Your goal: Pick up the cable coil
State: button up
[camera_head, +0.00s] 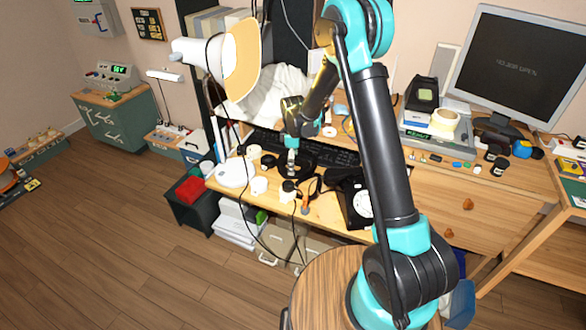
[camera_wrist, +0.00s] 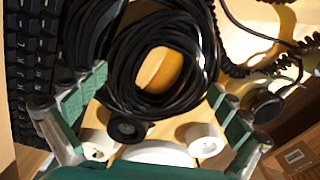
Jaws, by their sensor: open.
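The cable coil (camera_wrist: 125,68) is a thick black ring of wound cable, with the wooden desk showing through its hole. It lies on the desk in the upper middle of the wrist view. My gripper (camera_wrist: 160,88) is open and empty, with one finger at either side of the coil's near part; I cannot tell whether they touch it. In the head view my gripper (camera_head: 291,166) points down over the desk, and the dark coil (camera_head: 308,167) beneath is partly hidden by it.
A black keyboard (camera_wrist: 20,75) lies left of the coil. White rolls (camera_wrist: 205,139) and a small black roll (camera_wrist: 127,130) sit close on its near side. A curly black cord (camera_wrist: 262,68) runs at the right. A black dial phone (camera_head: 352,203) stands at the desk's front edge.

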jog(key=shift+f, duration=0.15)
jog(key=c, duration=1.1)
